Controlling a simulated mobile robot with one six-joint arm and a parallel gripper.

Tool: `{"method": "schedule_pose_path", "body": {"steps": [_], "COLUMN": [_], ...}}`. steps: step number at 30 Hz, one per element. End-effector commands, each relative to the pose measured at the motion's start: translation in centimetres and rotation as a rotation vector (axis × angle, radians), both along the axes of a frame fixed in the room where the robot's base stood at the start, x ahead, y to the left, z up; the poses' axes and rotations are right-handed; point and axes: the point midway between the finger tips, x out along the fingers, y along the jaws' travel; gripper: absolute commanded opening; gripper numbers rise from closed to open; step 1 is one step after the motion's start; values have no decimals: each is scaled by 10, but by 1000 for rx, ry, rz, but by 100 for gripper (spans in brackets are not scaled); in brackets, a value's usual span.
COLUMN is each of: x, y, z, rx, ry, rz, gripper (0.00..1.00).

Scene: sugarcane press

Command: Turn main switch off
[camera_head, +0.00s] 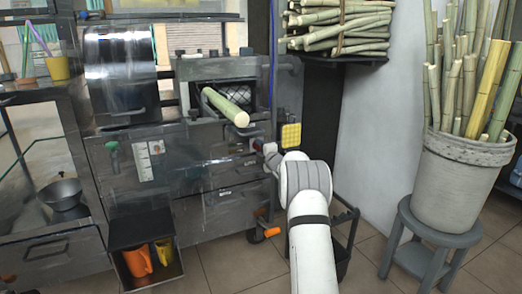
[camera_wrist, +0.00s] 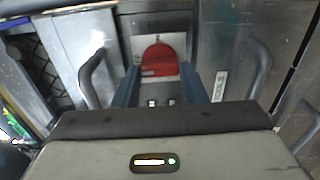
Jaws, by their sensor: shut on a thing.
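The main switch (camera_wrist: 158,60) is a red rotary knob on a pale square plate, set in the metal front of the press, in the upper middle of the wrist view. My gripper (camera_wrist: 159,80) has its two blue-grey fingers on either side of the knob and is shut on it. In the head view my gripper (camera_head: 266,149) is at the right side of the press front (camera_head: 210,180). My wrist and the gripper hide most of the switch there.
A cane stalk (camera_head: 225,107) sticks out of the press opening. A metal handle (camera_wrist: 92,78) stands left of the switch, another (camera_wrist: 262,68) right. A yellow pad (camera_head: 291,135) is just above my wrist. A cane bucket (camera_head: 461,180) stands on a stool (camera_head: 440,240) at right.

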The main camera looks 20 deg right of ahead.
Motion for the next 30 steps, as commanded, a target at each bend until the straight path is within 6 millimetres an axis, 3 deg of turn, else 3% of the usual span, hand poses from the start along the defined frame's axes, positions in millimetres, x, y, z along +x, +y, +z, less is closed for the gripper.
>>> {"method": "schedule_pose_path", "body": {"steps": [3, 4, 11, 22, 30], "x": [0, 0, 0, -6, -42], "y": [1, 1, 1, 0, -2], "z": [-2, -2, -1, 0, 2], "rx": [-2, -2, -1, 2, 2], "ry": [3, 3, 2, 2, 3], "rz": [2, 2, 1, 1, -1], "gripper": [15, 40, 59, 60, 60]}}
